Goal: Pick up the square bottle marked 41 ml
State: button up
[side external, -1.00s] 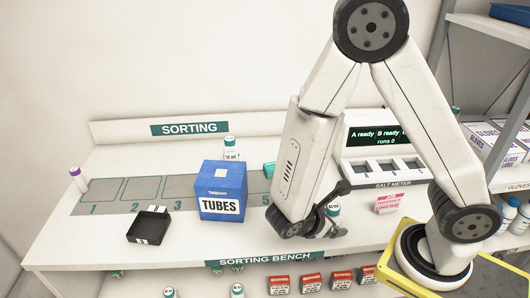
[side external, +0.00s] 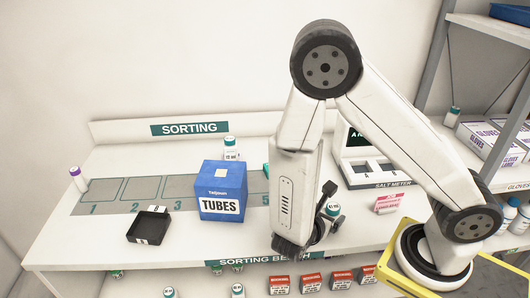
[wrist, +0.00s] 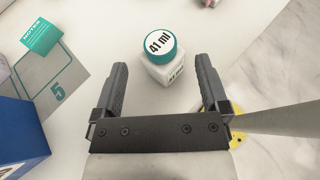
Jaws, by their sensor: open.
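The square bottle marked 41 ml (wrist: 166,66) stands upright on the bench, with a white body and a teal-rimmed cap that reads "41 ml". In the wrist view it is just beyond the fingertips and roughly midway between them. In the side view the bottle (side external: 333,209) is partly hidden by my gripper. My gripper (wrist: 163,78) is open and empty, with one finger on each side of the line to the bottle. In the side view my gripper (side external: 330,205) is low over the bench beside the bottle.
A blue TUBES box (side external: 222,185) stands left of my arm, with a black tray (side external: 148,226) further left. A white bottle (side external: 231,148) stands behind the box. Bare bench surrounds the 41 ml bottle.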

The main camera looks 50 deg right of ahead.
aim_at(333, 207)
jog(key=shift+d, duration=0.15)
jog(key=shift+x, duration=2.55)
jog(key=shift+c, duration=0.3)
grip_shut()
jog(key=shift+r, duration=0.15)
jog(key=shift+r, duration=4.8)
